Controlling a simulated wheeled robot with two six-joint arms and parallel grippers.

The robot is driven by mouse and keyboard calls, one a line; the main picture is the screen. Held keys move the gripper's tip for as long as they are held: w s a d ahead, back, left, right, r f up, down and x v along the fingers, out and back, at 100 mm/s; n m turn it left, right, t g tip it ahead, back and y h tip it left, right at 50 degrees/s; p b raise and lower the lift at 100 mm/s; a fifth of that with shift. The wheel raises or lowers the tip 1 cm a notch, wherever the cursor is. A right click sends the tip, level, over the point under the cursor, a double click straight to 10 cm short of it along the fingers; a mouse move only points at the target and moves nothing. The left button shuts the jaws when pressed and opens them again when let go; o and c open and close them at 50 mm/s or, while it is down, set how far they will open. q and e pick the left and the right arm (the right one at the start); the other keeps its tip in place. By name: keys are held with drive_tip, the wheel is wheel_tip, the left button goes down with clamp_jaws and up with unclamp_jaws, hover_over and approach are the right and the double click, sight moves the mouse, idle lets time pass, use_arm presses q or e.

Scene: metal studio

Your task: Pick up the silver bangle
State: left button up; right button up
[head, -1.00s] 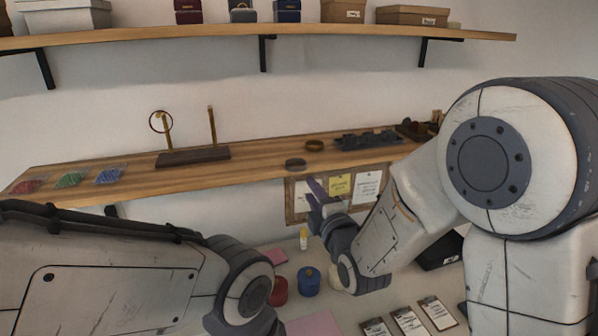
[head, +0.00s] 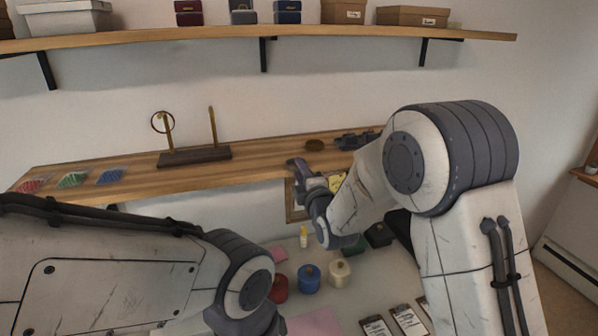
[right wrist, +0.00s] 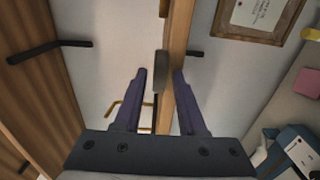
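The silver bangle shows edge-on in the right wrist view (right wrist: 161,72) as a dark grey band on the wooden wall shelf (right wrist: 181,35). My right gripper (right wrist: 160,74) is open, with its two purple-grey fingers on either side of the bangle's near part. I cannot tell whether they touch it. In the head view my right gripper (head: 297,165) is at the shelf's front edge and hides the bangle. My left arm crosses the lower left; its gripper is out of view.
Dark items (head: 357,140) are at right. Below are a blue pot (head: 309,281) and a cream pot (head: 340,273).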

clamp_jaws()
wheel_tip(320, 180, up, 2)
drive_tip(key=shift+r+p, duration=0.2)
drive_tip(key=shift+p, duration=0.45)
drive_tip(key=s+d+r, duration=0.2)
drive_tip(key=s, duration=0.4)
drive_tip(key=s+d+r, duration=0.2)
drive_tip(key=s+r, duration=0.1)
drive_tip(key=s, duration=0.4)
drive_tip(key=shift+s+d, duration=0.15)
